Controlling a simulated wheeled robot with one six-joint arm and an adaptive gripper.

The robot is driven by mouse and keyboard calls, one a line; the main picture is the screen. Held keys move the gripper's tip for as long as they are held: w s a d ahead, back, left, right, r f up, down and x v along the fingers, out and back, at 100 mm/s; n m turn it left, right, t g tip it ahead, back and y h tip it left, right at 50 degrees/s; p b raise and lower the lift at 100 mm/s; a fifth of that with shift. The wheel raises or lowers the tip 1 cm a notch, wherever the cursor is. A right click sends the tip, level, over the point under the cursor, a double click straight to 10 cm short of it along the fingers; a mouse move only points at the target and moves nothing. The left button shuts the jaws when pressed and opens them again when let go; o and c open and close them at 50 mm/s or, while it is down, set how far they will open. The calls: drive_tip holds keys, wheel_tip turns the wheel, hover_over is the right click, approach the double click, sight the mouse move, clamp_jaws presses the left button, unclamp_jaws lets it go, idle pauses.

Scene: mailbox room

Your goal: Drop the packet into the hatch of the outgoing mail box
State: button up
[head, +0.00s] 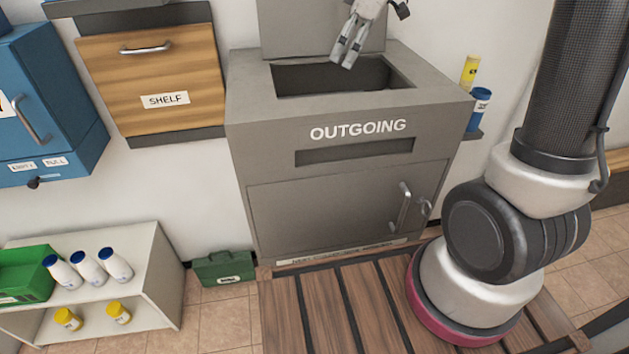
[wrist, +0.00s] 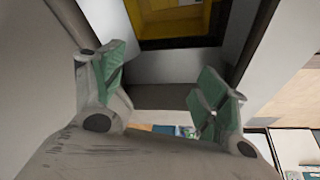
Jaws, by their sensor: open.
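The outgoing mail box (head: 350,180) is a grey cabinet marked OUTGOING, with its top hatch (head: 290,79) open and the lid raised behind it. My gripper (head: 343,58) is above the back part of the hatch opening, fingers pointing down, open, with nothing seen between them. In the wrist view my gripper (wrist: 165,95) shows two green-padded fingers spread apart. I cannot make out the packet for sure in either view.
A wooden SHELF drawer (head: 160,75) and a blue cabinet (head: 45,100) hang at left. A low white shelf (head: 135,290) holds white bottles, yellow bottles and a green bin (head: 22,275). A green box (head: 224,268) is on the floor. Yellow and blue canisters (head: 480,108) stand right of the mail box.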

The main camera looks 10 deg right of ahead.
drive_tip(key=v, duration=0.8)
